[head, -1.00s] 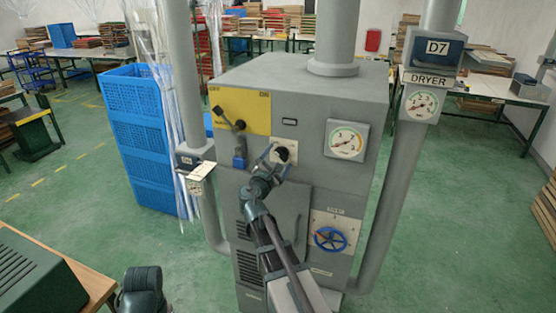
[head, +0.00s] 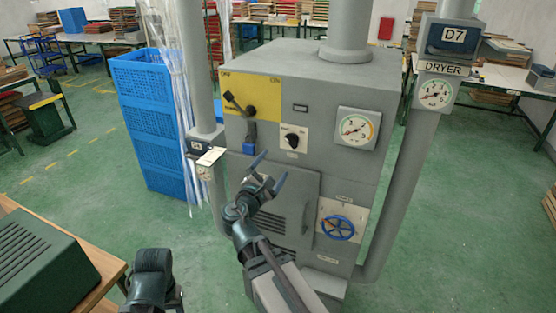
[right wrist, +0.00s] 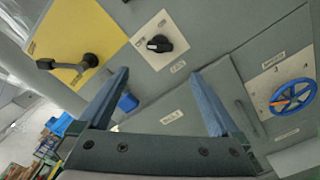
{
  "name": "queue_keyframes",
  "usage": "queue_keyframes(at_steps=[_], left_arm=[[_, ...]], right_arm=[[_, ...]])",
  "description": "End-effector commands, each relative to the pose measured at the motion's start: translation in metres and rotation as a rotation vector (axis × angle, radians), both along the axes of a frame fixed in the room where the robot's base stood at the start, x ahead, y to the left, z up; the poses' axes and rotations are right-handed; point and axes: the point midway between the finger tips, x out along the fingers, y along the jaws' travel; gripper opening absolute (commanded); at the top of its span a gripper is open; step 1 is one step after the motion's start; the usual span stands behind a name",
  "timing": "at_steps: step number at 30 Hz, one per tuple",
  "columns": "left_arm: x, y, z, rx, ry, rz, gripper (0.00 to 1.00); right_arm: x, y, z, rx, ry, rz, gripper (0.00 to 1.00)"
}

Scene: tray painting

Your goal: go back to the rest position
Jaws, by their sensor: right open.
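My right gripper (head: 270,171) is in front of the grey dryer cabinet (head: 355,75), below and left of the black knob (head: 293,139) in the head view. Its two blue fingers are spread, with nothing between them; they also show in the right wrist view (right wrist: 160,76). The knob (right wrist: 159,44) on its pale plate lies beyond the fingertips, apart from them. My left gripper is not in view; a dark part of mine shows at the bottom left of the head view.
The cabinet front carries a lever (head: 240,105) on a yellow plate, a gauge (head: 356,129) and a blue handwheel (head: 338,228). Blue crates (head: 155,125) stand left. A table (head: 105,262) with a green ribbed box (head: 35,262) is at lower left. Green floor lies between.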

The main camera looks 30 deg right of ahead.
Motion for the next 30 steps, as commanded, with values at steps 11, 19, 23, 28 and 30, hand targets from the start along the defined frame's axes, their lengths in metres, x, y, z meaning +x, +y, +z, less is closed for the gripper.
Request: queue_keyframes(at_steps=[11, 19, 23, 28, 30], left_arm=[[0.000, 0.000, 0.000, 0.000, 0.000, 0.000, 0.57], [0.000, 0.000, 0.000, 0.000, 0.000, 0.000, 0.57], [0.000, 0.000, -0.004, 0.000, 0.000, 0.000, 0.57], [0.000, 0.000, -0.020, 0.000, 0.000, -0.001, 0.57], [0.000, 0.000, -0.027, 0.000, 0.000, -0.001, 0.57]], right_arm=[[-0.006, 0.007, 0.000, 0.000, 0.000, 0.000, 0.99], [-0.006, 0.007, 0.000, 0.001, -0.001, 0.000, 0.99], [-0.009, 0.011, -0.014, 0.075, -0.019, -0.015, 0.99], [-0.030, 0.036, -0.085, 0.450, -0.088, -0.121, 0.99], [-0.045, 0.057, -0.124, 0.651, -0.105, -0.201, 0.99]])
